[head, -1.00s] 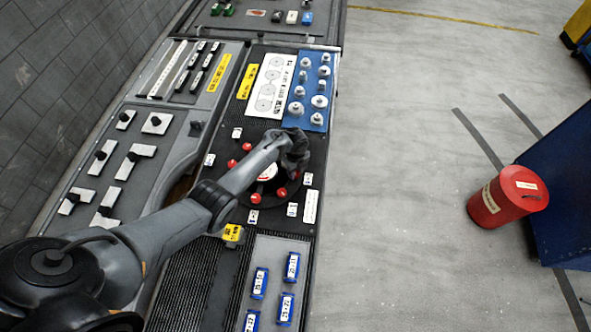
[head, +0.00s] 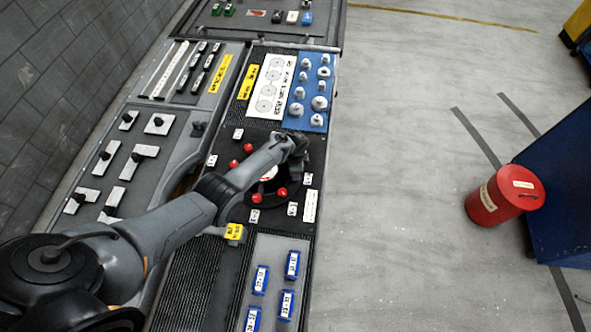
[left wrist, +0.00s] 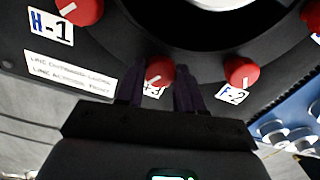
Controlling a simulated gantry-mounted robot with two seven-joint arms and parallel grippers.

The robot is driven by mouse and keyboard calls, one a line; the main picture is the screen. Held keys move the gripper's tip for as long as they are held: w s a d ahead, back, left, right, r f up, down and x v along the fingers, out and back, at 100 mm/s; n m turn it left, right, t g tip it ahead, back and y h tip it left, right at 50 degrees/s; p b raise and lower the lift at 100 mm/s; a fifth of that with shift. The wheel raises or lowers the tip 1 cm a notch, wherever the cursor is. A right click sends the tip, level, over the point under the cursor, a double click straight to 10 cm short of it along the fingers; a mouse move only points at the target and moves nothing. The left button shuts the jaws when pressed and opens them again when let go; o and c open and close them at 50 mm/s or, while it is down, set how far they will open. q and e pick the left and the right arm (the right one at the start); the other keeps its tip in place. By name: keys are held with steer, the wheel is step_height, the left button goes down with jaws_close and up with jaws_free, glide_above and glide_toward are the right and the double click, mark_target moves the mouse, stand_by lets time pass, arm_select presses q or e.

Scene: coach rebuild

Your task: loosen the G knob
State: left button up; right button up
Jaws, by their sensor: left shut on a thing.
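In the left wrist view a red knob (left wrist: 160,72) with a white pointer mark sits between my left gripper's fingers (left wrist: 158,88). Its label (left wrist: 153,91) is partly covered; only the number 3 reads, and the letter is hidden. It stands between the H-1 knob (left wrist: 80,10) and the F-2 knob (left wrist: 240,71), in G's place. My left gripper is shut on it. In the head view my left gripper (head: 297,172) is at the right side of the round dark knob plate (head: 262,203) and hides the knob there. My right gripper is not in view.
Other red knobs (head: 233,164) ring the plate close to my arm. A blue panel of white knobs (head: 303,117) lies beyond, and blue labelled blocks (head: 287,303) lie nearer. A red canister (head: 506,193) stands on the floor to the right.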

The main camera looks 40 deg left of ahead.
arm_select(q)
steer(key=n, duration=0.6)
steer(key=shift+p, duration=0.4)
steer(key=shift+n, duration=0.3)
steer(key=o, duration=1)
steer(key=shift+o, duration=0.2)
step_height(320, 180, up, 11)
steer(key=p, duration=0.4)
steer(key=shift+f, duration=0.1)
